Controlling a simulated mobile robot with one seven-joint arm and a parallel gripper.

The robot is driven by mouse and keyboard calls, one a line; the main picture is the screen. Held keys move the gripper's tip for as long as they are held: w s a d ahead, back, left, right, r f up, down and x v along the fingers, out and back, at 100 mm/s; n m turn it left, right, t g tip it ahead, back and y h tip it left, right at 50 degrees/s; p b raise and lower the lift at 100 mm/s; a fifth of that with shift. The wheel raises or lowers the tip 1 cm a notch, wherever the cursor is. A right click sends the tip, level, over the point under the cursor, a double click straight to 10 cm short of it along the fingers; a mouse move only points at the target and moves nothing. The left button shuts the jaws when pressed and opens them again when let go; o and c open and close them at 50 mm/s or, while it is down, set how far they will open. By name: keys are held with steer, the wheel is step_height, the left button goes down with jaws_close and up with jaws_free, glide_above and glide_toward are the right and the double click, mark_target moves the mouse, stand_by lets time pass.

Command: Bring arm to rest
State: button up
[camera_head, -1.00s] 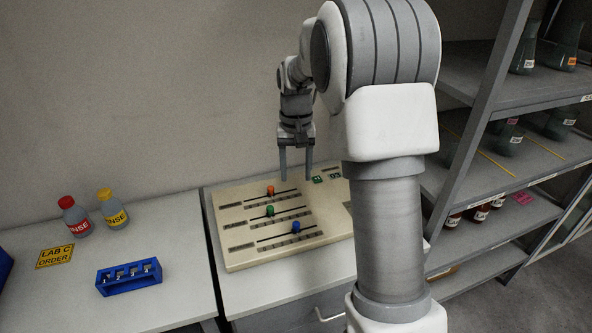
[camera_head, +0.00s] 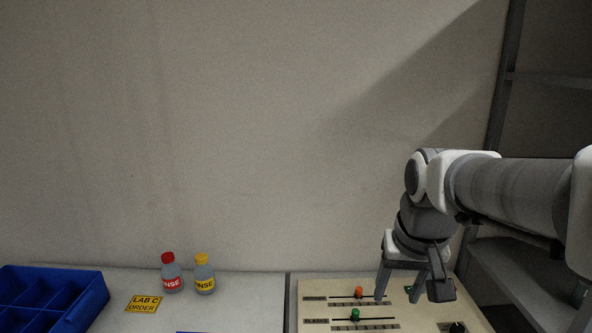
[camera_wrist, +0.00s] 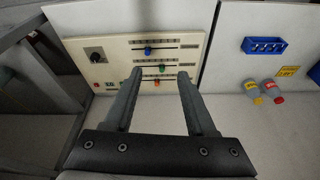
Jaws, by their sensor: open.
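My gripper (camera_head: 396,291) is open and empty, its two fingers pointing down above the cream control panel (camera_head: 313,318) in the head view. In the wrist view, my gripper (camera_wrist: 158,80) shows two separate fingers with nothing between them. The control panel (camera_wrist: 195,78) lies beyond the fingertips there, with an orange, a green and a blue slider knob and a dark round dial (camera_wrist: 96,57). In the head view the orange knob (camera_head: 359,292) and green knob (camera_head: 355,314) show. The lower part of the panel is cut off by the frame edge.
A red-capped bottle (camera_head: 171,276) and a yellow-capped bottle (camera_head: 204,277) stand on the left counter near a yellow label (camera_head: 144,303). A blue compartment tray (camera_head: 88,298) is at far left. Grey shelving (camera_head: 525,275) stands at right. A blue rack (camera_wrist: 264,46) shows in the wrist view.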

steer(key=s+a+n+t, duration=0.1)
steer(key=s+a+t, duration=0.1)
steer(key=s, duration=0.9)
steer(key=shift+s+f+n, duration=0.25)
steer(key=shift+f+n, duration=0.05)
steer(key=shift+f, duration=0.1)
